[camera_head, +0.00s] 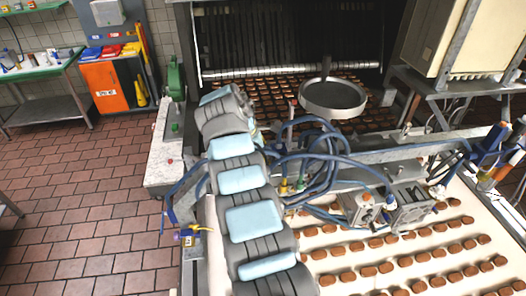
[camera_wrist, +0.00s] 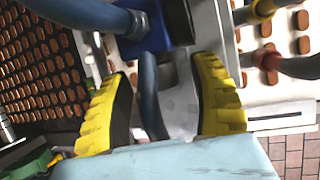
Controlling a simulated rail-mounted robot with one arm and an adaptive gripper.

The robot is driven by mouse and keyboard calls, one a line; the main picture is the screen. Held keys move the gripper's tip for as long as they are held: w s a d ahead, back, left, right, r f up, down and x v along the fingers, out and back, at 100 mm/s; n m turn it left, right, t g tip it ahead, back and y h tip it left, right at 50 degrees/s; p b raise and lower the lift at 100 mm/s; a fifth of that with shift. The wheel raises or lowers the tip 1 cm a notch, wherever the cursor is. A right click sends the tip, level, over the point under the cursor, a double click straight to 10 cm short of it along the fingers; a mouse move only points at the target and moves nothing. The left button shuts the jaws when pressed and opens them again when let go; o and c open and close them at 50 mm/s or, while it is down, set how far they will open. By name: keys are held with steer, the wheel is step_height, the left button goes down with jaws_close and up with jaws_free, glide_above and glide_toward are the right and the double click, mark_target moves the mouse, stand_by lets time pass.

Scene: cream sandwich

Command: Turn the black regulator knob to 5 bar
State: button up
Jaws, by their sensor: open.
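My gripper (camera_wrist: 161,68) shows in the wrist view as two yellow-and-black fingers, spread apart. A blue hose (camera_wrist: 150,95) runs through the gap between them. Just beyond the fingertips is a blue block (camera_wrist: 150,38) with a thick blue-grey hose fitted to its left side. A dark rounded part (camera_wrist: 178,20) sits beside the block at the top; I cannot tell whether it is the black regulator knob. No bar scale is readable. In the head view my arm hides the gripper, and I cannot pick out the knob for certain.
Blue hoses (camera_head: 322,150) and fittings crowd the area right of my arm. A white conveyor (camera_head: 330,270) with rows of brown biscuits lies at lower right. A round grey pan (camera_head: 333,98) stands behind. The tiled floor (camera_head: 90,200) at left is mostly clear.

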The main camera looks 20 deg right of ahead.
jaws_close()
steer(key=shift+f, duration=0.1)
steer(key=shift+f+b, duration=0.3)
steer(key=shift+b, duration=0.4)
steer(key=shift+w+t+b, duration=0.1)
steer(key=shift+t+b, duration=0.3)
steer(key=shift+b, duration=0.8)
steer(key=shift+r+t+b, duration=0.25)
steer(key=shift+t+b, duration=0.05)
steer(key=shift+r, duration=0.1)
